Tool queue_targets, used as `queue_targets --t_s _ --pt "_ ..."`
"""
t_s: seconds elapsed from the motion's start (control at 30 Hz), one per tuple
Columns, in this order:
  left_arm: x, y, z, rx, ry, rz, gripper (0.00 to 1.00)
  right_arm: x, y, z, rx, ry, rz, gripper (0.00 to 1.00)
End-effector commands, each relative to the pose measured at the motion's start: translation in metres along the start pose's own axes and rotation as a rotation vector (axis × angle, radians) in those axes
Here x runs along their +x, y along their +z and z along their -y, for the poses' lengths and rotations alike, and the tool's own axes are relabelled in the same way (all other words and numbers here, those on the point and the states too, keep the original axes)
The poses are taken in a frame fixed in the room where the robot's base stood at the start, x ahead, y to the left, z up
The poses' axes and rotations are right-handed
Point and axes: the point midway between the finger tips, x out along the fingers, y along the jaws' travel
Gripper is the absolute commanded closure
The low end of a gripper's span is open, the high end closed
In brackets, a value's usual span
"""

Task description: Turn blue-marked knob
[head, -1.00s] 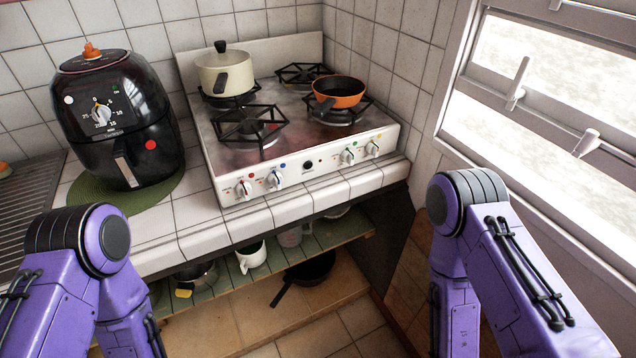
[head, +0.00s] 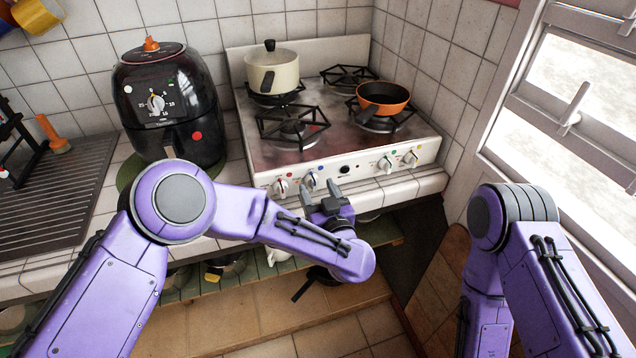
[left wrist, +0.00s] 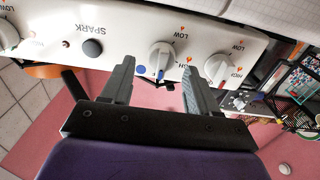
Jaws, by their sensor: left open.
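The blue-marked knob (head: 311,181) is a white knob, second from the left on the stove's front panel, with a blue dot by it. It also shows in the left wrist view (left wrist: 160,56), its blue dot beside it. My left gripper (head: 320,190) is open and empty just in front of this knob, its fingers pointing at the panel. In the left wrist view the knob appears between the two fingertips (left wrist: 157,75); whether they reach around it or touch it I cannot tell. My right gripper is out of view.
The red-marked knob (head: 281,188) is close beside, near one finger in the left wrist view (left wrist: 216,68). A cream pot (head: 278,72) and an orange pan (head: 383,98) stand on the stove. A black air fryer (head: 165,105) stands to the left.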

Motion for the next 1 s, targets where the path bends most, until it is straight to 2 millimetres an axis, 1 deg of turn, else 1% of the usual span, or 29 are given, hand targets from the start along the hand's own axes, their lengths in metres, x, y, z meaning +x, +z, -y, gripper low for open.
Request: queue_targets --t_s 0.03,0.13,0.4,0.47,0.5,0.57,0.6,0.77,1.0 --pt "0.007 -0.001 0.001 -0.002 -0.003 0.002 0.40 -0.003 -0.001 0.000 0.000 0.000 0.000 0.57" --pt "0.015 0.000 0.001 -0.001 -0.001 0.001 0.40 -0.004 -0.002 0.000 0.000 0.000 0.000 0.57" --pt "0.017 0.001 0.001 0.000 0.001 0.000 0.40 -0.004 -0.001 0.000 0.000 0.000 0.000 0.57" --pt "0.017 0.001 0.000 0.000 0.001 0.000 0.60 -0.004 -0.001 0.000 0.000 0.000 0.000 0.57" --pt "0.017 0.001 0.000 0.000 0.001 0.000 0.73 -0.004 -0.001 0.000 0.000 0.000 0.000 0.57" --pt "0.017 0.001 0.000 0.000 0.001 0.000 0.92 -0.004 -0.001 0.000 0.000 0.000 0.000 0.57" --pt "0.017 0.001 0.000 0.000 0.001 0.000 0.94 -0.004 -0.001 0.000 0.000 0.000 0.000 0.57" --pt "0.016 0.002 0.000 -0.041 0.004 -0.002 0.94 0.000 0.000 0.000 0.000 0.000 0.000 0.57" --pt "0.016 0.002 0.001 -0.270 0.003 -0.002 0.94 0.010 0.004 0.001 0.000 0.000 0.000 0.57"
